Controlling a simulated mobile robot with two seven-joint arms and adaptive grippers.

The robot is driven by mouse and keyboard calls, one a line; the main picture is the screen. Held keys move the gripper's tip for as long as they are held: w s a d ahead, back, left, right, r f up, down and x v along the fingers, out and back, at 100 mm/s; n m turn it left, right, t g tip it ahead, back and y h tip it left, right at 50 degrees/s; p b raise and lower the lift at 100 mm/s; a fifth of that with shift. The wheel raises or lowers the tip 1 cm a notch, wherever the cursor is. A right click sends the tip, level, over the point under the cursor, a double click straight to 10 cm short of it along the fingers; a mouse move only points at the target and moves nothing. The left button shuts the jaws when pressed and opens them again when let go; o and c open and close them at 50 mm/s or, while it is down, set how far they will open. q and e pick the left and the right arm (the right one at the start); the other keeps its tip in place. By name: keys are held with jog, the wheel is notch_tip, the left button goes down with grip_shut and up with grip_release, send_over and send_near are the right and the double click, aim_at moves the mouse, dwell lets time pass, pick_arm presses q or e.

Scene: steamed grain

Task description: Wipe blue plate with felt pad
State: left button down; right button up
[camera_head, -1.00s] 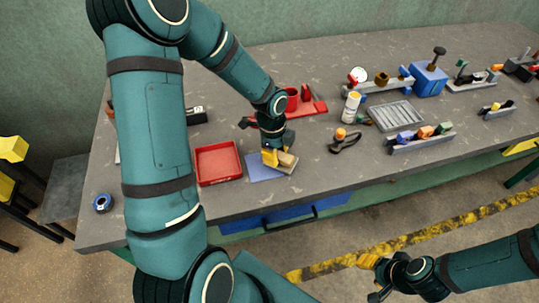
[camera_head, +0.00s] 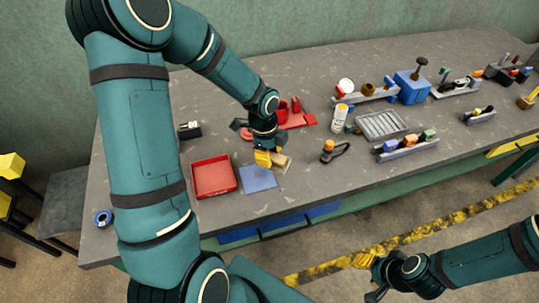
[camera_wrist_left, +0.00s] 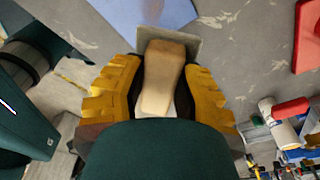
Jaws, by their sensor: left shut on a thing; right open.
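The flat blue plate (camera_head: 258,179) lies on the workbench, just right of a red tray. It also shows at the top of the left wrist view (camera_wrist_left: 130,12). My left gripper (camera_head: 270,160) is shut on the tan handle of the felt pad (camera_head: 283,163). In the left wrist view the handle (camera_wrist_left: 162,75) sits between the yellow fingers, with a flat grey pad (camera_wrist_left: 208,50) under it. The pad is by the plate's right edge; whether it touches the bench is unclear. My right gripper (camera_head: 369,277) is open and empty, off the bench's front edge.
The red tray (camera_head: 213,177) stands left of the plate. A red fixture (camera_head: 298,119) is behind my left gripper. A white bottle (camera_head: 340,118), a dark clamp-like tool (camera_head: 331,152) and a grey ribbed tray (camera_head: 381,124) are to the right. Bare bench lies in front of the plate.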

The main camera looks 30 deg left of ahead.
pick_arm(q)
jog(key=shift+r, duration=0.3)
notch_tip(320, 180, up, 3)
jog(key=p, duration=0.2)
jog(key=shift+p, duration=0.4)
